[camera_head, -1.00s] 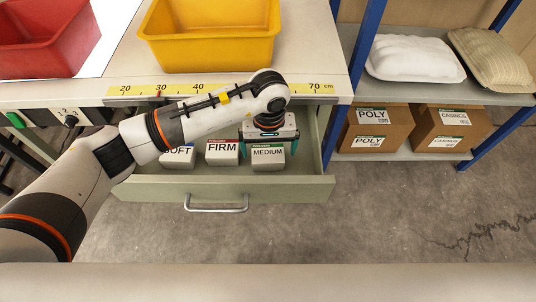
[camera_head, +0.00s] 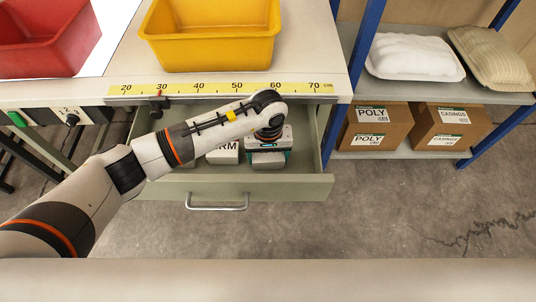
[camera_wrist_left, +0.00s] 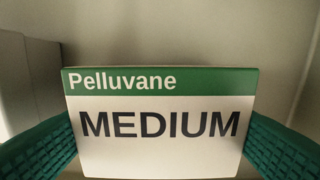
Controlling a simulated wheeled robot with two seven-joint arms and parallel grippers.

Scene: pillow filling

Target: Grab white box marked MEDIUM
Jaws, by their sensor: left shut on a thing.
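The white box marked MEDIUM fills the middle of the left wrist view (camera_wrist_left: 160,150), with a green band reading Pelluvane. In the head view the box (camera_head: 268,161) is in the open drawer (camera_head: 290,187), partly hidden under my left gripper (camera_head: 268,150). My left gripper's green fingers stand on both sides of the box and are shut on it. I cannot tell whether the box is lifted off the drawer floor. My right gripper is not in view.
The box marked FIRM (camera_head: 223,155) is left of it in the drawer, partly hidden by my arm. A yellow bin (camera_head: 210,52) and red bin (camera_head: 45,45) are above on the table. A blue-posted shelf (camera_head: 405,152) with cartons stands right.

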